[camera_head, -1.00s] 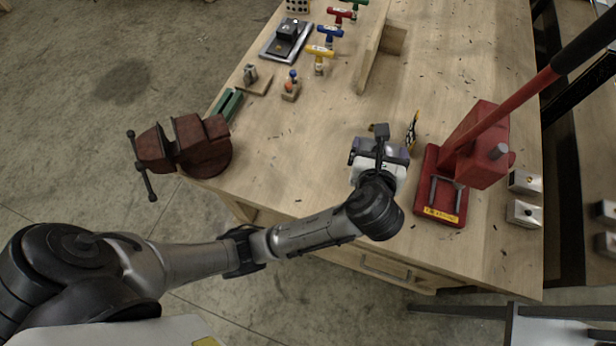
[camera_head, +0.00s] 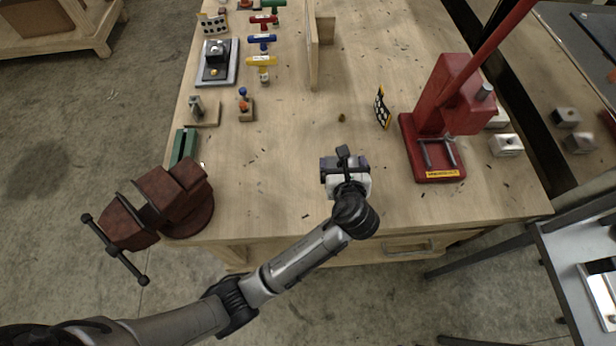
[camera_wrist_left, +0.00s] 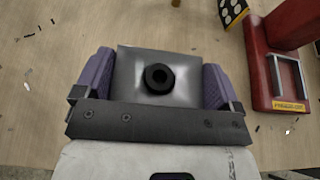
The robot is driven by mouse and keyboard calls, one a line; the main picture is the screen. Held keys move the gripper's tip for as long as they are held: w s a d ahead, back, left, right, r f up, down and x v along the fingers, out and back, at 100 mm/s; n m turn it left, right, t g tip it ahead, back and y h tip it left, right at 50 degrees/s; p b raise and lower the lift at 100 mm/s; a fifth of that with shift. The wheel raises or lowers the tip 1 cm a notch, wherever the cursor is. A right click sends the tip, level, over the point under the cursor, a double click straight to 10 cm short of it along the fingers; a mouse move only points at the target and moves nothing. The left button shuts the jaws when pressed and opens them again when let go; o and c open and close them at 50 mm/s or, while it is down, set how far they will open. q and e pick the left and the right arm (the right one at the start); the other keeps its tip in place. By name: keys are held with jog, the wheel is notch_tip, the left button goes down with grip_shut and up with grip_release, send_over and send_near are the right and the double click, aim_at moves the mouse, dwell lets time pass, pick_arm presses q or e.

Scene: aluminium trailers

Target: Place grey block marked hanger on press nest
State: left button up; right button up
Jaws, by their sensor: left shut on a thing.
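My left gripper (camera_head: 344,168) is above the workbench, left of the red press. Any marking on the block is not readable. The red press (camera_head: 452,100) stands on the right of the bench. The press nest (camera_head: 437,152) appears as a metal frame on the press base, with a yellow label in front; it also shows in the left wrist view (camera_wrist_left: 290,77). The right gripper is not in view.
Light metal blocks (camera_head: 506,145) lie right of the press. A red-brown vise (camera_head: 160,205) is at the left corner. A wooden divider (camera_head: 313,45) and coloured T-handles (camera_head: 262,62) are farther back.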

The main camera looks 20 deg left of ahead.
pick_arm(q)
jog(key=b, duration=0.1)
send_over(309, 183)
notch_tip(309, 183, down, 5)
jog(key=shift+d+r, duration=0.1)
jog(key=shift+r, duration=0.1)
jog(key=shift+f+b, duration=0.75)
jog(key=shift+f, duration=1.35)
jog(key=o, duration=0.9)
jog(key=shift+f, duration=0.1)
jog(key=shift+o, duration=0.2)
jog(key=shift+s+d+r, duration=0.1)
jog(key=shift+s+r, duration=0.15)
jog(key=shift+r, duration=0.05)
jog(key=p+v, duration=0.2)
jog(key=v, duration=0.7)
jog(key=shift+s+d+r, duration=0.1)
jog(key=shift+s+d, duration=0.1)
jog(key=shift+s, duration=0.1)
jog(key=shift+v, duration=0.85)
jog(key=shift+c, duration=0.6)
